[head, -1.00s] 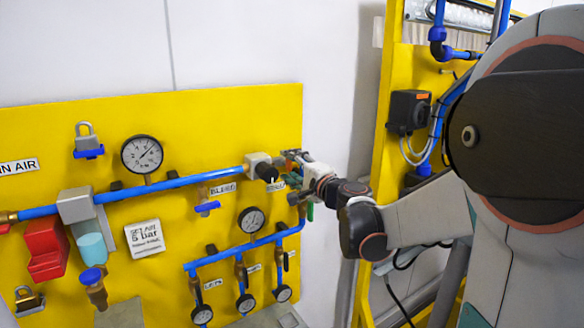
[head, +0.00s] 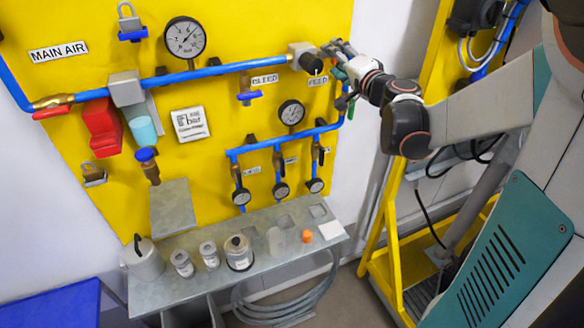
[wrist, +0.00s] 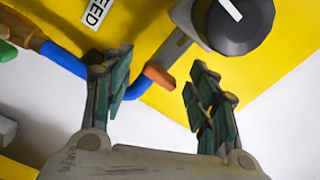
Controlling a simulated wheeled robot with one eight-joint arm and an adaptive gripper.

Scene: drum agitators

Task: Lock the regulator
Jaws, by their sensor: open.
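The regulator appears to be the grey block (head: 300,50) with a black knob (head: 312,63) at the right end of the upper blue pipe. In the wrist view the black knob (wrist: 240,22), with a white pointer line, is at the upper right, beyond my right finger. My gripper (wrist: 160,88) is open and empty. An orange-tipped lever (wrist: 159,76) shows between its fingers, with no clear contact. In the head view my gripper (head: 341,62) is just right of the knob and partly hides the pipe end.
A large gauge (head: 185,37) is above the pipe. A small gauge (head: 291,113) and several valves sit below. A brass padlock (head: 94,173) is at lower left. A yellow frame (head: 385,215) stands right.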

